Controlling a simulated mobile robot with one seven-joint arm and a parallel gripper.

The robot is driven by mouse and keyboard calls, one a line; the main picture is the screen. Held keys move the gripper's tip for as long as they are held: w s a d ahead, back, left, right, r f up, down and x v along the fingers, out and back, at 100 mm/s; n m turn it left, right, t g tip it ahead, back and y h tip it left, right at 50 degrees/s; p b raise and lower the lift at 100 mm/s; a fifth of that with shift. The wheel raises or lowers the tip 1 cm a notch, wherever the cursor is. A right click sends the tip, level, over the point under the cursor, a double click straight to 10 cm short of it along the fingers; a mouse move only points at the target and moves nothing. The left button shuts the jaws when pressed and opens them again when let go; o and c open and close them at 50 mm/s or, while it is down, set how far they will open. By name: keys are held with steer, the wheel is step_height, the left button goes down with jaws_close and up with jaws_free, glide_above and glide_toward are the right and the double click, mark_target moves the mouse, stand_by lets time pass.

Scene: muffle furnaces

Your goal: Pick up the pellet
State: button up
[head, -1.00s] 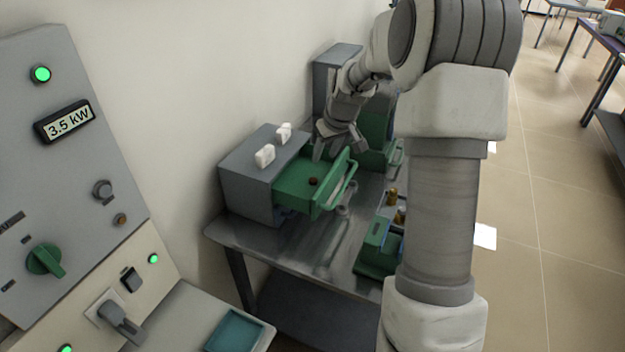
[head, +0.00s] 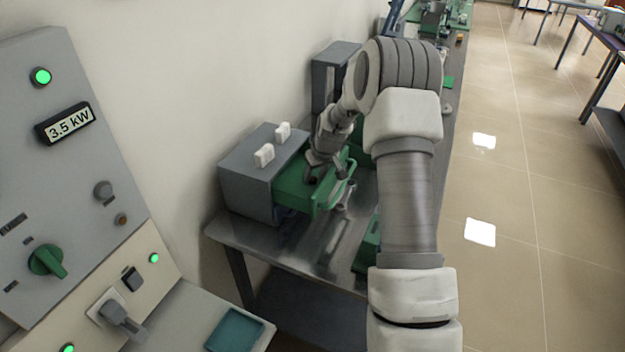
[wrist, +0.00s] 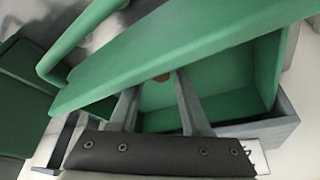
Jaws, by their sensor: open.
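The pellet (wrist: 162,77) is a small reddish-brown piece inside the open green drawer (head: 290,190). In the wrist view the drawer's front wall (wrist: 180,52) cuts across it, so only its lower edge shows. In the head view it is a dark spot close to my fingers and hard to make out. My gripper (head: 325,174) reaches down over the drawer. In the wrist view its two fingers (wrist: 157,85) are apart, with the pellet showing between their tips. Nothing is held, and the tips are partly hidden by the drawer's front wall.
The drawer belongs to a grey furnace box (head: 245,180) with white knobs on top, on a metal table (head: 285,250). A green handle (wrist: 75,40) runs along the drawer front. A taller grey unit (head: 330,65) stands behind. A control panel (head: 70,140) is at the left.

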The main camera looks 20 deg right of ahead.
steer(key=shift+w+f, duration=0.1)
steer(key=shift+f, duration=0.1)
jaws_close()
steer(key=shift+r, duration=0.1)
